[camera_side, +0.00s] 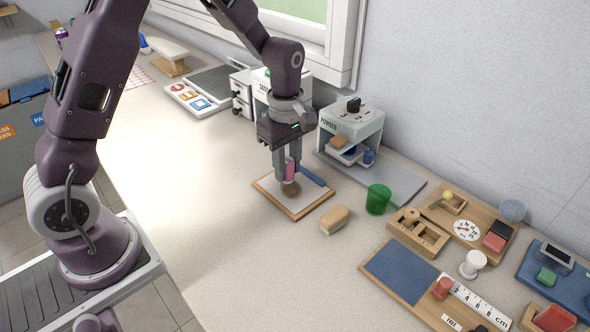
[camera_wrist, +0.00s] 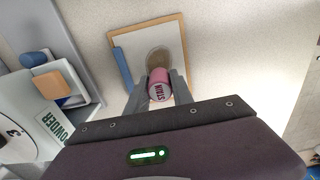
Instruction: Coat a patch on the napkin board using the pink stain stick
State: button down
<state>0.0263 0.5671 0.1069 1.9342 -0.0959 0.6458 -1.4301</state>
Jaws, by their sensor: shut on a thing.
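My gripper (camera_side: 287,175) is shut on the pink stain stick (camera_side: 289,168) and holds it roughly upright over the napkin board (camera_side: 298,207). In the wrist view the stick (camera_wrist: 159,84), lettered "STAIN", sits between the two fingers (camera_wrist: 159,98). The board is a white panel in a wooden frame with a blue strip (camera_side: 312,176) along one side; it also shows in the wrist view (camera_wrist: 135,44). A brown-grey round patch (camera_wrist: 158,59) lies on the white panel, right by the stick's lower end. I cannot tell whether the tip touches the board.
A tan block (camera_side: 335,220) and a green cup (camera_side: 378,199) stand to the right of the board. The white powder dispenser (camera_side: 350,128) stands behind it on a grey tray. Wooden trays with small items fill the right. The counter left of the board is clear.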

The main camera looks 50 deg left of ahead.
jog(key=a, duration=0.3)
jog(key=shift+a, duration=0.15)
jog(key=shift+f, duration=0.2)
jog(key=shift+w+r, duration=0.1)
jog(key=shift+r, duration=3.35)
jog(key=shift+f, duration=0.1)
